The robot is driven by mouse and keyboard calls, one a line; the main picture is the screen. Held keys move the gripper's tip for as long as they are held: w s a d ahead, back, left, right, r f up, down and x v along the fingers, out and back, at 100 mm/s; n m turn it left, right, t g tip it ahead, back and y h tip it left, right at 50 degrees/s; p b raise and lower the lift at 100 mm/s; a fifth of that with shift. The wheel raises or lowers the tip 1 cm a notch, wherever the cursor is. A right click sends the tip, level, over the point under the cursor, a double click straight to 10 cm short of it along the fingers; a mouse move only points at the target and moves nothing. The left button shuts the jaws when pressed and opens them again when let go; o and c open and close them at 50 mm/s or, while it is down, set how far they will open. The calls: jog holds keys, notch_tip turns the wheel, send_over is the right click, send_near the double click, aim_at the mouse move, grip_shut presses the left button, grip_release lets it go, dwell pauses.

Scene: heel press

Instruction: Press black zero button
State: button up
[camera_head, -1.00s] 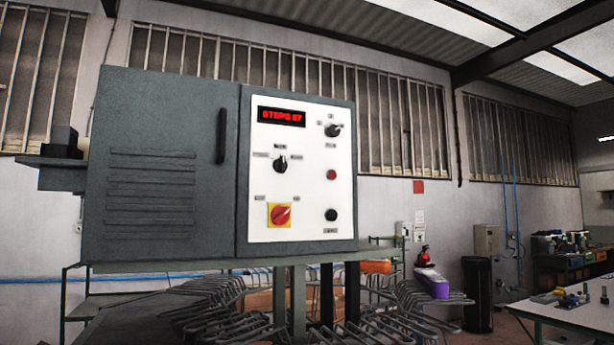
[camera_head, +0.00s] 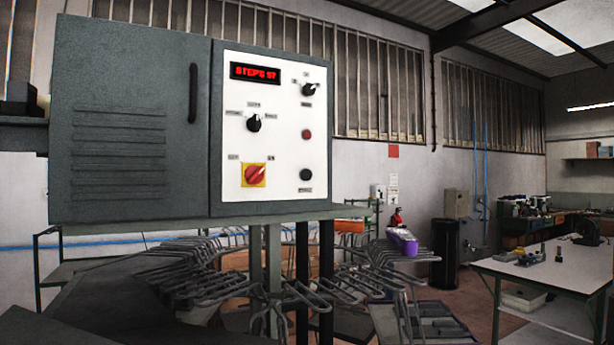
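A grey control cabinet (camera_head: 130,190) stands in the left half of the view. Its white panel (camera_head: 276,100) carries a red lit display (camera_head: 255,73) that appears to read "STEPS 57". A round black button (camera_head: 306,174) sits at the lower right of the panel, with a small label under it. A red button (camera_head: 307,134) is above it. Two black rotary knobs, one at upper right (camera_head: 309,90) and one at centre left (camera_head: 254,123), and a red-and-yellow switch (camera_head: 255,174) are also on the panel. My gripper is not in view.
A white-topped table (camera_head: 540,275) stands at right. A black bin (camera_head: 445,254) is behind. Some floor shows between.

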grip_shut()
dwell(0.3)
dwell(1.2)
